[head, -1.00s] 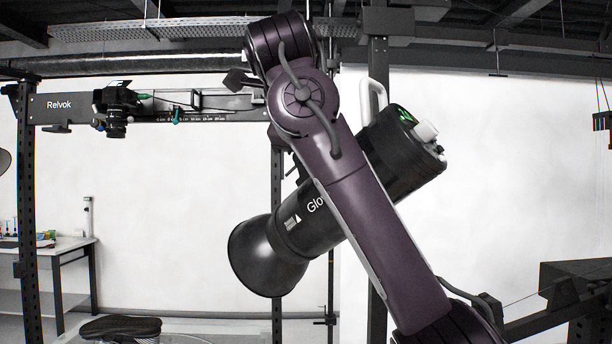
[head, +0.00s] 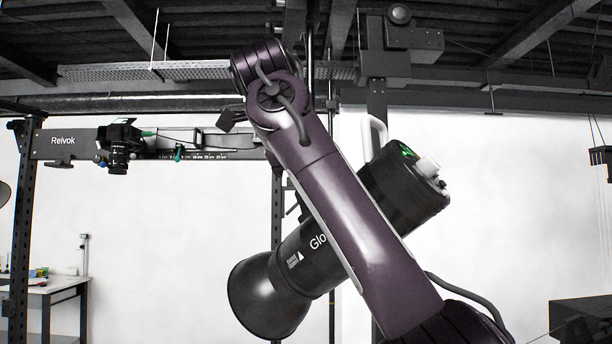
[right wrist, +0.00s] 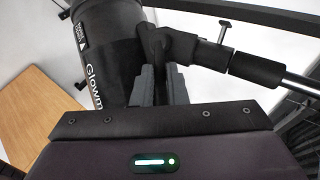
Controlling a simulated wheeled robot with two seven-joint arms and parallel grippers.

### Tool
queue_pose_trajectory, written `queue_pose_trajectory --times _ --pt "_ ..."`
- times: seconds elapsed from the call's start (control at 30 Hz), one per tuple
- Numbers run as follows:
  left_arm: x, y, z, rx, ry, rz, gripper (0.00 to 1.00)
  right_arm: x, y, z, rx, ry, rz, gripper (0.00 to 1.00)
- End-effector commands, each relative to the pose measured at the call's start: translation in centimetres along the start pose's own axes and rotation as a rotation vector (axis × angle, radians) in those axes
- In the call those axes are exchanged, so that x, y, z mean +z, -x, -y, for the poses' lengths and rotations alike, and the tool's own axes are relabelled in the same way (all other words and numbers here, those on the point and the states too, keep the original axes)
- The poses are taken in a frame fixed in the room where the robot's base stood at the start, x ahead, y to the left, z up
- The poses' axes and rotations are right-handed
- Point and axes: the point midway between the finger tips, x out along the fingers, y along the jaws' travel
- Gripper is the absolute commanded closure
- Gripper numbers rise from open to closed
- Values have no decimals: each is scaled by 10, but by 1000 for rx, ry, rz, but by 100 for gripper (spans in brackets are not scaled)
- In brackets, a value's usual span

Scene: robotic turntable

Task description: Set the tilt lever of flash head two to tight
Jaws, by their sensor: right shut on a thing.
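The flash head (head: 318,248) is a black cylinder with "Glo..." lettering and a flared reflector at lower left, tilted, with a green display at its upper right end. My right arm crosses in front of it and hides its middle and mount. In the right wrist view the flash head's body (right wrist: 107,60) is at upper left. There my right gripper (right wrist: 160,76) has its grey fingers closed around a dark piece, seemingly the tilt lever (right wrist: 154,42), beside the body. Whether the lever is loose or tight cannot be told. My left gripper is not in view.
A silver rod (right wrist: 300,82) with a dark collar runs right from the mount, with a small T-handle (right wrist: 224,31) above. A camera (head: 118,148) hangs on a beam marked Relvok (head: 90,143). A dark post (head: 377,100) stands behind the flash head.

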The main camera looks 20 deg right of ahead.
Motion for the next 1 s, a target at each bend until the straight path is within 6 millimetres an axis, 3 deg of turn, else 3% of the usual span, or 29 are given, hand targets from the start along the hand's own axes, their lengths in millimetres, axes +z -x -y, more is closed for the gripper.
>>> queue_pose_trajectory --times 0.13,0.17,0.33,1.0 --pt "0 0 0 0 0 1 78 0 0 0 0 1 0 100" --pt "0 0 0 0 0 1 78 0 0 0 0 1 0 86" --pt "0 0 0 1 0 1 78 0 0 0 0 0 0 65" --pt "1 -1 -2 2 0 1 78 0 -2 -1 -12 -23 16 65"
